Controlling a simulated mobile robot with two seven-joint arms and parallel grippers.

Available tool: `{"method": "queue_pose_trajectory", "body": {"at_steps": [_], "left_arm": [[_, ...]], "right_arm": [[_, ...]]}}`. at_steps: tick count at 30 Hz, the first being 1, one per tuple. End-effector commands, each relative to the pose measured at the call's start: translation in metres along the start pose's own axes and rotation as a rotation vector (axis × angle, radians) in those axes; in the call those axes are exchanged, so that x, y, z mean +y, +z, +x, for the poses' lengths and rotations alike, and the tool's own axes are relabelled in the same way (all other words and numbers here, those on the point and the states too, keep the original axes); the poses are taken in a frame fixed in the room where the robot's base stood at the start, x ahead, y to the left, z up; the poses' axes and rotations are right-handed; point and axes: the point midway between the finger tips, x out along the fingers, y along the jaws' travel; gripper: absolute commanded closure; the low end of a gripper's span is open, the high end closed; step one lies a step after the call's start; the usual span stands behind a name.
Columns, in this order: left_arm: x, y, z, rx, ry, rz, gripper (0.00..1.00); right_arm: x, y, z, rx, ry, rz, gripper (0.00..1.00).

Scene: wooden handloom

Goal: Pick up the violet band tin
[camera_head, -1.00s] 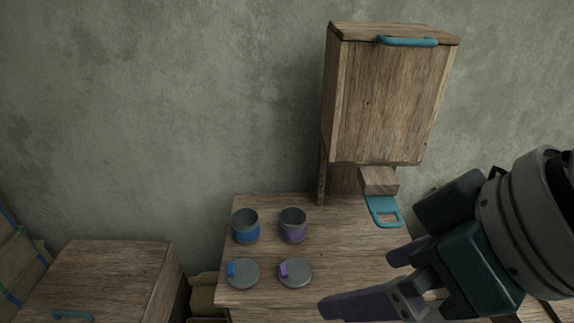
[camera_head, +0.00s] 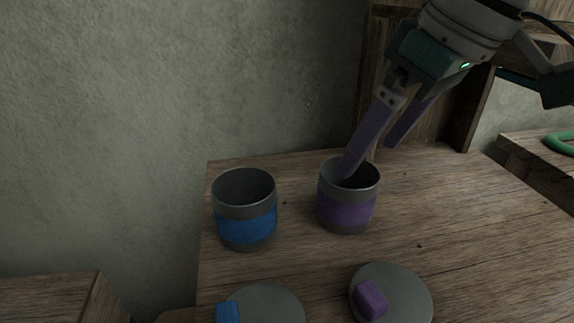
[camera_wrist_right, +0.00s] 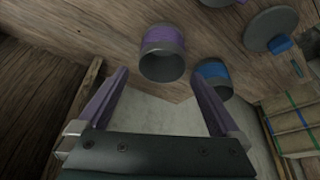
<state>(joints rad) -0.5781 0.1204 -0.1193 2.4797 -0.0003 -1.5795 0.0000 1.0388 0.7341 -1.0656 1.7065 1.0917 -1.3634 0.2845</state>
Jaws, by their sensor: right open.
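The violet band tin (camera_head: 345,212) stands upright and open-topped on the wooden worktop, a grey can with a violet band. My right gripper (camera_head: 367,160) is open, coming down from the upper right. In the head view one finger overlaps the tin's mouth and the other is above its right rim; I cannot tell whether either touches. In the right wrist view the tin (camera_wrist_right: 163,40) appears ahead, between the two spread fingers (camera_wrist_right: 160,76), with nothing gripped. My left gripper is not in view.
A blue band tin (camera_head: 246,228) stands close on the left. A grey lid with a violet knob (camera_head: 410,290) and one with a blue knob (camera_head: 270,300) lie in front. A wooden upright (camera_head: 470,105) rises behind at the right. The worktop right of the tin is clear.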

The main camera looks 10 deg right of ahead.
Motion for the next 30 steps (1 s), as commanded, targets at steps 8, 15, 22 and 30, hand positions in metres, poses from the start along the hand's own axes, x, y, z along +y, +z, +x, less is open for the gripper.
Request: {"method": "queue_pose_trajectory", "body": {"at_steps": [8,15,22,30], "left_arm": [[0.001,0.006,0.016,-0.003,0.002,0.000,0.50],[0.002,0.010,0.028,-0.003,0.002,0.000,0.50],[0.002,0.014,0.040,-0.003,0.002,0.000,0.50],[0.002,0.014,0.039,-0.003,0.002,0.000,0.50]], "right_arm": [[0.000,0.002,0.041,-0.002,0.001,0.002,0.00],[-0.002,0.006,0.068,-0.001,0.001,0.000,0.00],[-0.004,0.008,0.096,-0.001,0.001,0.000,0.00],[-0.004,0.007,0.097,0.000,0.001,-0.001,0.01]]}}
